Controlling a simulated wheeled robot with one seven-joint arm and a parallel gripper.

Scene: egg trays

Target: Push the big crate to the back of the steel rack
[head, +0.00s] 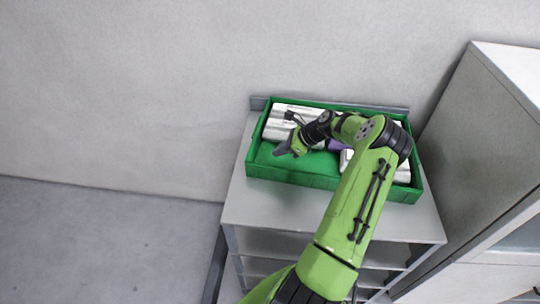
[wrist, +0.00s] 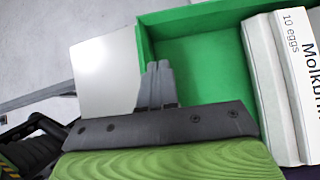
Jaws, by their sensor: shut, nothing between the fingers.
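The big green crate (head: 300,177) stands on the top shelf of the steel rack (head: 285,210). Its far side is close to the raised back lip (head: 385,108); I cannot tell whether they touch. It holds white egg cartons (head: 292,110), and its front left floor is bare. My gripper (head: 281,149) is shut and empty, over the left part of the crate. In the wrist view the closed fingertips (wrist: 158,68) overlap the crate's wall (wrist: 200,18); contact cannot be told. A carton marked "10 eggs" (wrist: 286,80) lies to their right.
A grey cabinet (head: 475,130) stands close on the right of the rack. A plain wall (head: 120,90) is behind it. Bare floor (head: 90,245) lies on the left. My arm hides part of the crate's right half. A strip of shelf in front of the crate is clear.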

